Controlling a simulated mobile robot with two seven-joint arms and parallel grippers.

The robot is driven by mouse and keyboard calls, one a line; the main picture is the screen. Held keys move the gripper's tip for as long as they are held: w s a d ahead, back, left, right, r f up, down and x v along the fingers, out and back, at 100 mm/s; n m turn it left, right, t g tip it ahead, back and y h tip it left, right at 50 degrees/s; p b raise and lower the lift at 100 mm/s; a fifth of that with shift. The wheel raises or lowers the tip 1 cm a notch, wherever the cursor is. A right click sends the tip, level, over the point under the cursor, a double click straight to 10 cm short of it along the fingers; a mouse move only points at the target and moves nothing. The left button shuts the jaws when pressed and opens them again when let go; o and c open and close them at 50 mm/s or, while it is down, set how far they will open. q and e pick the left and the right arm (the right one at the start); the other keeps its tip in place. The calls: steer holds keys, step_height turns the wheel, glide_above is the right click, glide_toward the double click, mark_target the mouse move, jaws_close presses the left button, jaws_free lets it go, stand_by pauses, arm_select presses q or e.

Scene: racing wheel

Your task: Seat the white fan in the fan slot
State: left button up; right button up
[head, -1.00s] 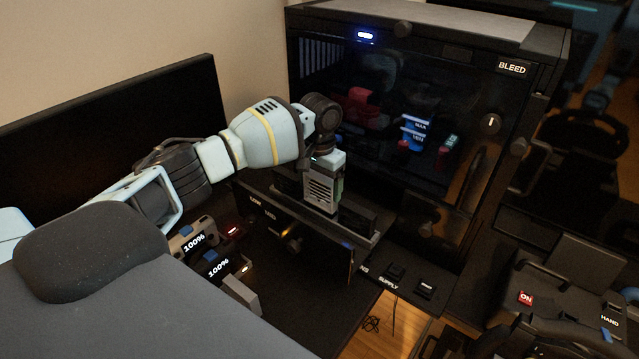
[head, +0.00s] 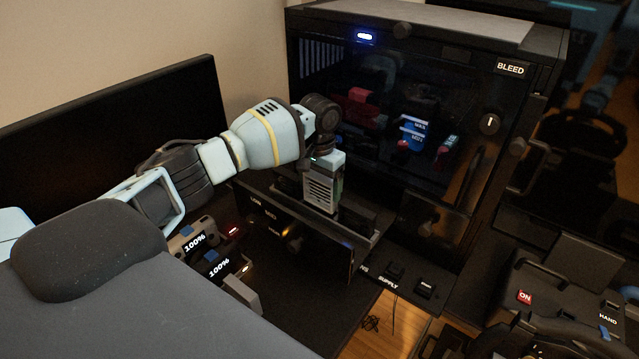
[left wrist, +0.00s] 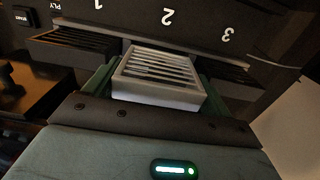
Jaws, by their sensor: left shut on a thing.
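The white fan (head: 320,192), a pale block with a slotted face, stands upright in my left gripper (head: 326,178). My left gripper is shut on it from above, and a green finger shows along its right side. In the left wrist view the fan's slatted face (left wrist: 155,72) lies between the two green fingers. The fan is at the middle of the dark fan housing (head: 315,238), in line with the label 2 (left wrist: 167,17). Its lower end is hidden, so I cannot tell how deep it sits. My right gripper is not in view.
Dark slotted units flank the fan on the left (left wrist: 72,45) and right (left wrist: 228,72). A dark glass-fronted cabinet (head: 440,90) stands close behind. Battery-like packs reading 100% (head: 192,243) lie at front left. A supply panel (head: 405,275) is at the right.

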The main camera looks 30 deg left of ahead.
mark_target(320, 195)
arm_select(q)
steer(key=shift+f, duration=1.95)
stand_by(0.7)
steer(key=o, duration=1)
step_height(320, 195, up, 8)
steer(key=shift+r, duration=0.1)
stand_by(0.5)
